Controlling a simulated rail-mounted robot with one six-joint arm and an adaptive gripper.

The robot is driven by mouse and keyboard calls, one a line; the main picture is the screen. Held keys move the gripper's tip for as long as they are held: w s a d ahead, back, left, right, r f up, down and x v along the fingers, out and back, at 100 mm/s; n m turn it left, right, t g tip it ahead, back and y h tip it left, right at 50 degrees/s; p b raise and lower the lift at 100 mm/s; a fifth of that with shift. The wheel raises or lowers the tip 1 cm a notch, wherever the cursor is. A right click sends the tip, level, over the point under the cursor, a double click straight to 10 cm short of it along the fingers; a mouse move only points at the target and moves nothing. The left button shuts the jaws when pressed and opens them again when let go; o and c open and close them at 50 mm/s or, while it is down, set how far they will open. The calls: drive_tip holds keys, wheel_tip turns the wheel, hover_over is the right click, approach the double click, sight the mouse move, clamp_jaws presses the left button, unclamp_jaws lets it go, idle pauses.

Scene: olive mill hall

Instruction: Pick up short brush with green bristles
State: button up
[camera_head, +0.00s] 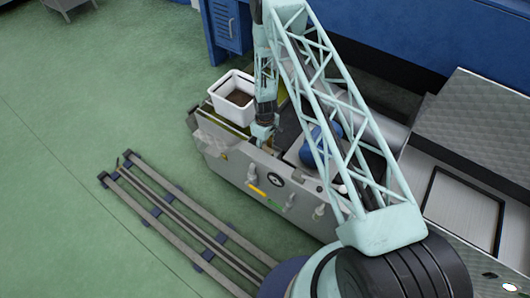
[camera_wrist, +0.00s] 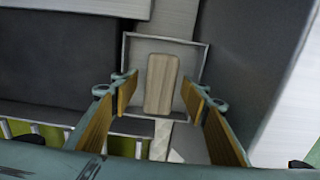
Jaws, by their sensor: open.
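A short, rounded wooden block (camera_wrist: 163,84), which may be the back of the brush, lies in a shallow grey tray (camera_wrist: 196,50) in the wrist view. No green bristles show, so I cannot confirm that it is the brush. My gripper (camera_wrist: 158,88) is open, its two fingers on either side of the block in the picture, with gaps to it. I cannot tell how far above it they are. In the head view my gripper (camera_head: 262,132) is over the near edge of the grey machine (camera_head: 225,150), and the block is not visible there.
A white bin (camera_head: 216,95) with dark contents stands on the machine beside my arm. A gauge (camera_head: 275,179) and several taps are on the machine's front. Rails (camera_head: 165,210) lie on the green floor. Dark surfaces (camera_wrist: 60,55) flank the tray.

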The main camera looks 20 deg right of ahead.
sight(265, 150)
drive_tip(key=c, duration=1)
drive_tip(key=shift+r+p, duration=0.65)
drive_tip(key=shift+r, duration=4.35)
drive_tip(key=shift+o, duration=0.6)
drive_tip(key=shift+r, duration=0.1)
drive_tip(key=s+r+m, duration=0.8)
drive_tip(key=s+r, duration=0.2)
drive_tip(key=r, duration=0.5)
drive_tip(key=shift+s+r, duration=0.15)
drive_tip(key=shift+s, duration=0.25)
drive_tip(key=shift+d, duration=0.1)
